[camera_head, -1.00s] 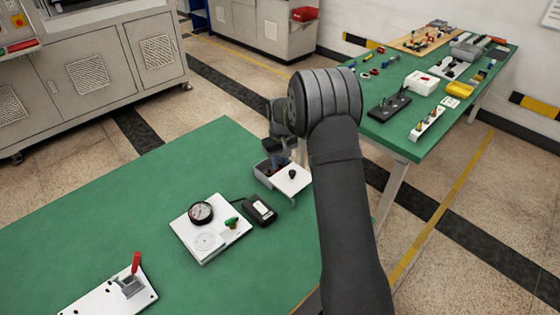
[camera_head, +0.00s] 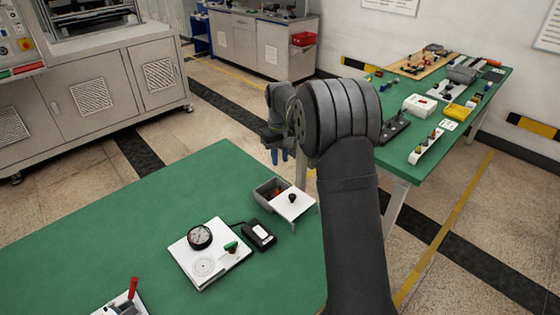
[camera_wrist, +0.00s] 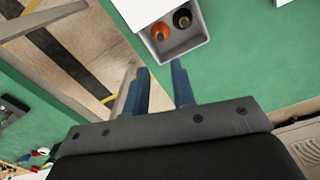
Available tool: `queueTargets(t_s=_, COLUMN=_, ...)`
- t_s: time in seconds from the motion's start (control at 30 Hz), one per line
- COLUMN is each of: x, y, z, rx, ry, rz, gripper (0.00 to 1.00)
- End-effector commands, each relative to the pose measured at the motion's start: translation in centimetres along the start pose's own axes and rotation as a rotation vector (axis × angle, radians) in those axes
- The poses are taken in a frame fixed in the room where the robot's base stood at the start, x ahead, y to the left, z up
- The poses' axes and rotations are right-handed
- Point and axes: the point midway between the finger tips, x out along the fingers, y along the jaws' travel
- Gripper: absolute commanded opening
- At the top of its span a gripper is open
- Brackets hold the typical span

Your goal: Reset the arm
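My arm stands at the right side of the near green table (camera_head: 120,225). My gripper (camera_head: 279,158) has blue fingers pointing down and is above and beyond the small grey box, clear of it. In the wrist view my gripper (camera_wrist: 161,78) shows its fingers apart with nothing between them. The grey box (camera_head: 264,189) is open, with its white lid (camera_head: 296,206) and black knob beside it. In the wrist view the box (camera_wrist: 182,48) holds an orange round piece (camera_wrist: 160,31) and a dark one (camera_wrist: 182,19).
A white plate (camera_head: 205,266) with a dial gauge (camera_head: 199,236) and a black device (camera_head: 259,235) lie left of my arm. A red-handled clamp (camera_head: 132,288) is at the front. Another green table (camera_head: 402,160) with several parts stands behind right. Floor lies between.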

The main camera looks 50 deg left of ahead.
Motion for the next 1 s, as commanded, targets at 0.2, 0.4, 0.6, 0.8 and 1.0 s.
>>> queueTargets(t_s=0.2, x=0.1, y=0.0, z=0.0, rx=0.0, ry=0.0, rz=0.0, gripper=0.24)
queueTargets(t_s=0.4, x=1.5, y=0.0, z=0.1, rx=0.0, ry=-0.003, rz=-0.001, gripper=0.24)
queueTargets(t_s=0.6, x=5.2, y=0.0, z=0.1, rx=0.0, ry=-0.004, rz=-0.002, gripper=0.24)
queueTargets(t_s=0.8, x=9.3, y=0.0, z=0.1, rx=0.0, ry=-0.003, rz=-0.002, gripper=0.24)
queueTargets(t_s=1.0, x=12.7, y=0.0, z=0.1, rx=0.0, ry=-0.001, rz=-0.001, gripper=0.24)
